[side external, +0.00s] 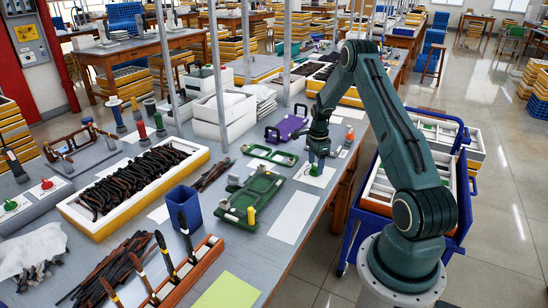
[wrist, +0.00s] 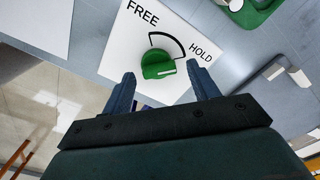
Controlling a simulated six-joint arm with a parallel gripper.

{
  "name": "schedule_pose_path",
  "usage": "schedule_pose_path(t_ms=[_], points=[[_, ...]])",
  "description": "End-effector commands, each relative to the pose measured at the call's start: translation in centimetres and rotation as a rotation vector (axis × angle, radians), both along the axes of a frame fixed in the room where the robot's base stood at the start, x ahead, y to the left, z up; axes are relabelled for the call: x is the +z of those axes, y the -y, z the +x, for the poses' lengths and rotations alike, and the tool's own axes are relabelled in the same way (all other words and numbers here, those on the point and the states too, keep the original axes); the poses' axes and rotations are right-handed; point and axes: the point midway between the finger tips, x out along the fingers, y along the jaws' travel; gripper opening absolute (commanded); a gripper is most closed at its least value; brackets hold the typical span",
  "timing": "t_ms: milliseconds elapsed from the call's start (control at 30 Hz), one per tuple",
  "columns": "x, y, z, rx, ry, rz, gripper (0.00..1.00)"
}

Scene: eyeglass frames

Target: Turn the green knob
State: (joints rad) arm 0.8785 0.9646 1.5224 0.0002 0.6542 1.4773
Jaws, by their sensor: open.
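The green knob (wrist: 157,65) sits on a white card (wrist: 118,62) marked FREE and HOLD, with a black arc between the words. A pale line on the knob reaches its right edge, on the HOLD side. My gripper (wrist: 161,74) is open, with one finger on each side of the knob in the wrist view. A gap shows between the knob and each finger; depth is hard to judge. In the side view my gripper (side external: 317,166) points down over the same card (side external: 326,180), and largely hides the knob.
A green tray (side external: 252,192) and a flatter green fixture (side external: 271,155) lie left of my gripper. A purple tray (side external: 286,128) is behind. Another green knob (side external: 10,205) and a red knob (side external: 46,184) are at far left. A blank white sheet (side external: 294,217) lies in front.

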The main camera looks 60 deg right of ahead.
Motion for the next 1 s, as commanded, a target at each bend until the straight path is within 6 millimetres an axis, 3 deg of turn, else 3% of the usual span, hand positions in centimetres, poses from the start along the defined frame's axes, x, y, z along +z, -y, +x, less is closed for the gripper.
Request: schedule_pose_path(t_ms=[367, 600, 633, 1000], points=[[-0.51, -0.01, -0.01, 0.0, -0.001, 0.001, 0.6], [-0.49, -0.01, -0.01, 0.0, -0.001, 0.001, 0.17], [-0.48, -0.01, -0.01, 0.0, -0.001, 0.001, 0.15], [-0.46, -0.03, 0.0, 0.04, -0.001, 0.001, 0.15]])
